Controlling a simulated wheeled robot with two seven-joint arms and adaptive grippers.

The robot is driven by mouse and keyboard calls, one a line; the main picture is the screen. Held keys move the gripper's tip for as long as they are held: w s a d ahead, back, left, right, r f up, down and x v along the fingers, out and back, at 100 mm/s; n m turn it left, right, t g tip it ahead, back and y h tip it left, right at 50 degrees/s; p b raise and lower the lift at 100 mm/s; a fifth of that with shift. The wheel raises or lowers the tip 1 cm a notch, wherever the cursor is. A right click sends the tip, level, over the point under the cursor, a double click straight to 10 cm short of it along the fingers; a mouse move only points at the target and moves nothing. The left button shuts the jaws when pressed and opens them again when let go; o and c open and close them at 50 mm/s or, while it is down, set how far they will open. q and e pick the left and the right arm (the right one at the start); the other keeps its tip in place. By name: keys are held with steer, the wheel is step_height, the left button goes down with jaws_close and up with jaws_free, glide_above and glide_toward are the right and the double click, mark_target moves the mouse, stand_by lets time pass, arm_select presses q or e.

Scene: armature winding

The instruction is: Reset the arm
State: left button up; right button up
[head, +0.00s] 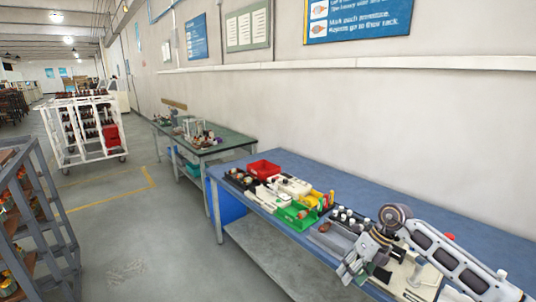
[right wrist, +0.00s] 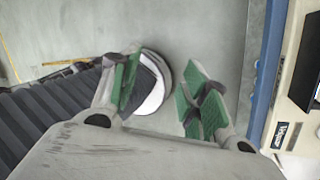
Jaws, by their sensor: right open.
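My right arm comes in from the right in the head view, above the blue workbench (head: 475,222). Its gripper (head: 362,272) points down near the bench's front edge. In the right wrist view the green-padded fingers of this gripper (right wrist: 163,92) stand apart with nothing between them. Grey floor (right wrist: 215,45) shows behind them. My left gripper is in neither view.
A green bin (head: 297,216), a red bin (head: 263,170) and several small parts crowd the bench's left half. A beige machine (right wrist: 288,115) stands at the right in the wrist view. A green-topped table (head: 228,142), a white cart (head: 62,135) and a grey rack (head: 38,235) stand farther left.

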steer(key=w+a+f+m+t+y, duration=0.3)
steer(key=a+f+m+y, duration=0.15)
steer(key=f, duration=0.25)
steer(key=w+a+f+m+t+y, duration=0.3)
steer(key=a+f+m+t+y, duration=0.1)
steer(key=a+f+m, duration=0.15)
steer(key=s+d+f+m+t+h, duration=0.25)
steer(key=f+m, duration=0.25)
steer(key=f, duration=0.3)
steer(key=s+d+f+m+t+h, duration=0.1)
steer(key=s+d+f+m+h, duration=0.25)
steer(key=f, duration=0.55)
steer(key=d+f+m+t+h, duration=0.2)
steer(key=d+f+m, duration=0.2)
steer(key=f+m, duration=0.35)
steer(key=s+d+f+m+g+h, duration=0.3)
steer(key=s+f+m+g+h, duration=0.3)
steer(key=s+f, duration=1.45)
steer(key=s+a+f+m+g, duration=0.1)
steer(key=s+f+m+g, duration=0.1)
steer(key=s, duration=1.2)
steer(key=s+a+f+m+g, duration=0.1)
steer(key=s+f, duration=0.4)
steer(key=s, duration=1)
steer(key=shift+a+m+g, duration=0.25)
steer(key=shift+m+g, duration=0.65)
steer(key=shift+g, duration=0.05)
